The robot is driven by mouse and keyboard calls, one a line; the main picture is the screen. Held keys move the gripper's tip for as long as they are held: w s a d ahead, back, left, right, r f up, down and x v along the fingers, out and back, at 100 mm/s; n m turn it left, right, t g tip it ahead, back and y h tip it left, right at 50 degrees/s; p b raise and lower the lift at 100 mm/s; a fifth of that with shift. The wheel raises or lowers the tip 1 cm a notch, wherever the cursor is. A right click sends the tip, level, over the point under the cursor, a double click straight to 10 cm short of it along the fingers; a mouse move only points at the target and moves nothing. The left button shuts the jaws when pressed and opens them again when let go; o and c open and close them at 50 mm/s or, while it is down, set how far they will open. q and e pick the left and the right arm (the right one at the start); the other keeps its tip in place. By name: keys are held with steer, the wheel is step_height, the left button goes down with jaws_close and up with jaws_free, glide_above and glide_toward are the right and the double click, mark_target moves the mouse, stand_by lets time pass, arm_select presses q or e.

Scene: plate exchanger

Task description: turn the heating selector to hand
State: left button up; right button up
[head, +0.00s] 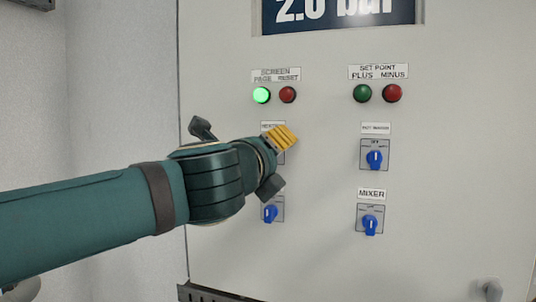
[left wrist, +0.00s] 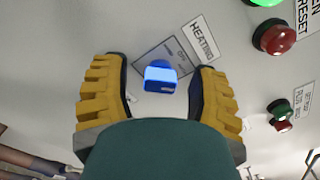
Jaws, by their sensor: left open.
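The heating selector is a blue knob (left wrist: 160,77) on a grey square plate under a white HEATING label (left wrist: 202,38) in the left wrist view. My left gripper (left wrist: 163,84) is open, with one yellow finger on each side of the knob and visible gaps between. I cannot tell how deep the fingertips reach around it. In the head view my left gripper (head: 282,138) is at the panel and hides the knob and most of its plate. My right gripper is not in view.
Below my gripper is another blue selector (head: 270,213). To the right are the hot water selector (head: 375,159) and the mixer selector (head: 370,222). Above are a lit green button (head: 262,95) and a red button (head: 288,94). The display (head: 338,14) reads 2.0 bar.

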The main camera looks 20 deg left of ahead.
arm_select(q)
jaws_close()
